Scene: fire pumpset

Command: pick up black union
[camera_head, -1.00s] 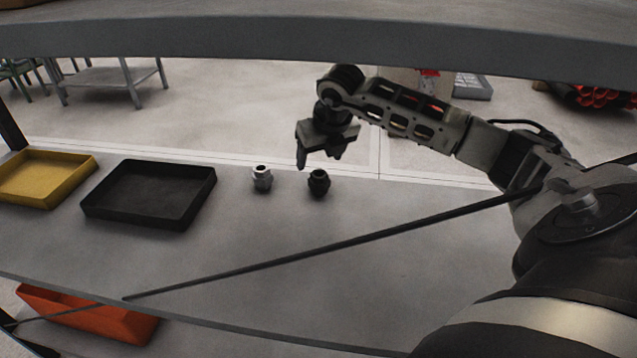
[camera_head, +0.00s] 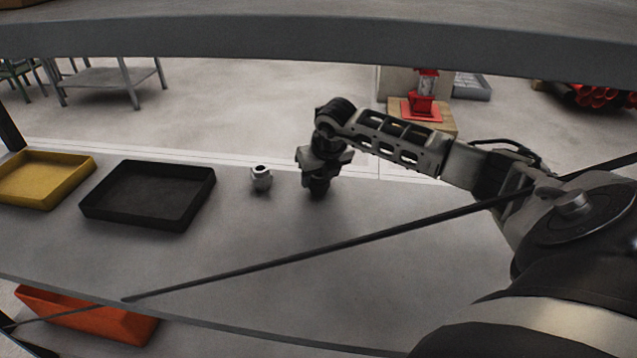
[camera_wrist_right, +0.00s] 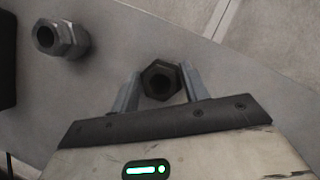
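The black union (camera_wrist_right: 160,80) stands on the grey shelf and shows hexagonal from above in the right wrist view. In the head view the black union (camera_head: 318,188) is partly hidden under my right gripper (camera_head: 318,175). In the wrist view the fingers of my right gripper (camera_wrist_right: 160,82) are apart, one on each side of the union. They are very close to its sides; I cannot tell whether they touch it. My left gripper is not in view.
A black tray (camera_head: 150,212) and a yellow tray (camera_head: 45,197) lie farther left. A thin dark rod (camera_head: 330,246) crosses in front. An upper shelf edge (camera_head: 300,42) runs overhead.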

